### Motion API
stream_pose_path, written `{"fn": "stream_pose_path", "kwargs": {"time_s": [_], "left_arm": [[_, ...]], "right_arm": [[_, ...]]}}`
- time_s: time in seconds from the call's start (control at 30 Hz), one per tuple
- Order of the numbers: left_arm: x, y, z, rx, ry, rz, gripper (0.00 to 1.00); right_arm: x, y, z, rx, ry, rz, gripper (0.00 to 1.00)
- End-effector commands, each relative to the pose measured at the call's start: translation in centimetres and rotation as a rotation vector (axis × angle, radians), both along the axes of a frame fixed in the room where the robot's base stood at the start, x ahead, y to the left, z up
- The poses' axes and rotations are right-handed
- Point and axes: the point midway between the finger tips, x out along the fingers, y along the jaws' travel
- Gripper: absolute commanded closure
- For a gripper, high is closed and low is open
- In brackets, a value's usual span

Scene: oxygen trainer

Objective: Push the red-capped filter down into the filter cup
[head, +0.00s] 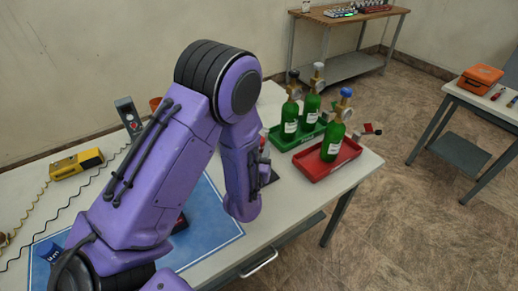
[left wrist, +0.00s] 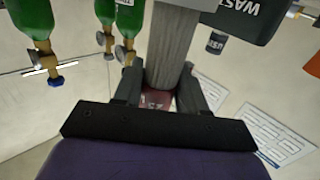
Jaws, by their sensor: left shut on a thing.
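In the left wrist view, my left gripper (left wrist: 160,92) has its two dark fingers closed in on a dark red piece with pale lettering, which looks like the red-capped filter (left wrist: 157,103). Part of it is hidden behind the gripper's dark crossbar. A grey ribbed column (left wrist: 170,55) stands between the fingers, just beyond the red piece. I cannot make out the filter cup or how deep the filter sits. In the head view my purple left arm covers the work spot and hides the gripper's fingers. My right gripper is in neither view.
A red tray (head: 313,167) and a green tray (head: 282,140) with green gas bottles stand right of my arm. A yellow device (head: 77,164) lies at the left. A blue mat (head: 207,222) lies under my arm. A dark waste bin (left wrist: 245,15) shows in the wrist view.

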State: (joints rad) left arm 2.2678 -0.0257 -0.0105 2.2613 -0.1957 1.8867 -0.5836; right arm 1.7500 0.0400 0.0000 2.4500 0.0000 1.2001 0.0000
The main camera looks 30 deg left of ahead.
Motion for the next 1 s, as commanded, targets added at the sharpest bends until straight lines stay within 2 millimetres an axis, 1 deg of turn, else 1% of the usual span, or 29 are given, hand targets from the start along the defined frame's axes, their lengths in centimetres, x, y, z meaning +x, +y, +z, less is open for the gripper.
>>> {"fn": "stream_pose_path", "kwargs": {"time_s": [0.7,0.73,0.77,0.8,1.0], "left_arm": [[0.0,0.0,-1.9,0.001,0.0,0.0,1.0],[0.0,0.0,-1.8,0.001,0.0,0.0,0.53],[0.0,0.0,-1.8,0.0,-0.001,0.0,0.43],[0.0,0.0,-1.8,0.0,0.0,0.0,0.3],[0.0,0.0,-1.8,0.0,0.0,0.0,0.29]], "right_arm": [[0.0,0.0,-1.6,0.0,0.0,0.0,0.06],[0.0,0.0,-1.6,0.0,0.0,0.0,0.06],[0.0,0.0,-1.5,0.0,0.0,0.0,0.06],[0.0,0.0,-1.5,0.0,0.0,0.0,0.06],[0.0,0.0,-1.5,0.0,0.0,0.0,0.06]]}}
